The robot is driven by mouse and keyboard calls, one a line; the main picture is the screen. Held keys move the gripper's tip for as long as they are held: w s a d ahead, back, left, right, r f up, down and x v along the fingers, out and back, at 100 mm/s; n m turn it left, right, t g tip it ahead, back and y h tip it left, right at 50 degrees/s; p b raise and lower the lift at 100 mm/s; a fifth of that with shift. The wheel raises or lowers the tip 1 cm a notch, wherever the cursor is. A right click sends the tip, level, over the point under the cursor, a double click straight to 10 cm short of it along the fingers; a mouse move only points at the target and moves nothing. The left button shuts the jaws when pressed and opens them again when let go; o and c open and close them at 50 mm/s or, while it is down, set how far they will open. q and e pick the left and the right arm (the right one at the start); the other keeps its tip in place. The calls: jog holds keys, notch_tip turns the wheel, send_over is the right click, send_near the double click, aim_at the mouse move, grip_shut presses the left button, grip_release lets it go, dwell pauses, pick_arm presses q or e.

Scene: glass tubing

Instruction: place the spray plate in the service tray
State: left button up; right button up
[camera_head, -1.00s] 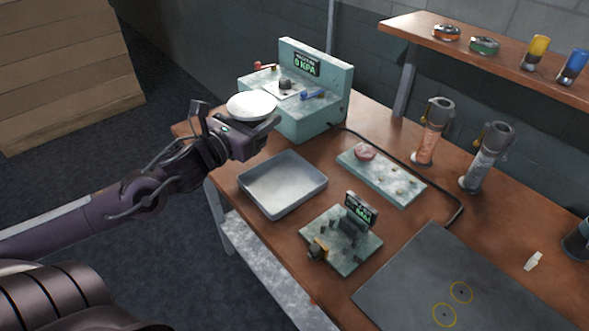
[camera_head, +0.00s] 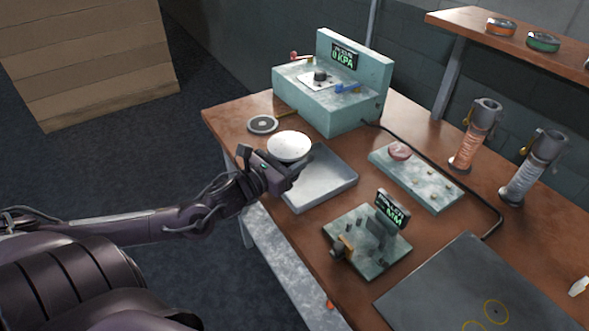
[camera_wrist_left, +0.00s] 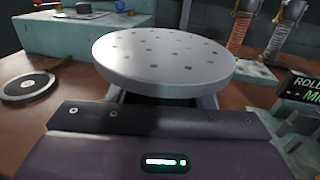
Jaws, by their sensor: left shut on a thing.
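The spray plate (camera_head: 289,146) is a round, pale disc. In the left wrist view the spray plate (camera_wrist_left: 165,58) shows small holes across its top and lies about level. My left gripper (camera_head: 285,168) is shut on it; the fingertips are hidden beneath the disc. The service tray (camera_head: 326,184) is a shallow, grey metal rectangle on the bench. The gripper and plate are above the tray's left, far part, and the visible tray floor is empty. My right gripper is not in view.
A teal pressure unit (camera_head: 332,95) stands behind the tray, with a dark round disc (camera_head: 263,124) left of it. A gauge block (camera_head: 367,240) stands in front right of the tray, and a slab (camera_head: 416,178) lies to the right. Two cylinders stand farther right.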

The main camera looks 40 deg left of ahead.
pick_arm(q)
jog(key=shift+f, duration=1.75)
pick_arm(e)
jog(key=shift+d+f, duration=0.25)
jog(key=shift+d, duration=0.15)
pick_arm(q)
jog(key=shift+f+b, duration=0.15)
jog(key=shift+b, duration=0.2)
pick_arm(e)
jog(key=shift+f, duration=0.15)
pick_arm(q)
jog(key=o, duration=1.2)
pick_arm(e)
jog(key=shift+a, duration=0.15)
pick_arm(q)
jog(key=shift+s, duration=0.4)
jog(key=shift+s+a+p, duration=0.4)
jog(key=shift+s+p, duration=0.1)
jog(key=shift+s, duration=1.35)
jog(key=shift+s+a+p, duration=0.35)
jog(key=shift+s+p, duration=0.15)
jog(key=shift+s, duration=1.3)
jog(key=shift+s+a+p, duration=0.4)
jog(key=shift+s+p, duration=0.1)
jog(key=shift+s, duration=1.35)
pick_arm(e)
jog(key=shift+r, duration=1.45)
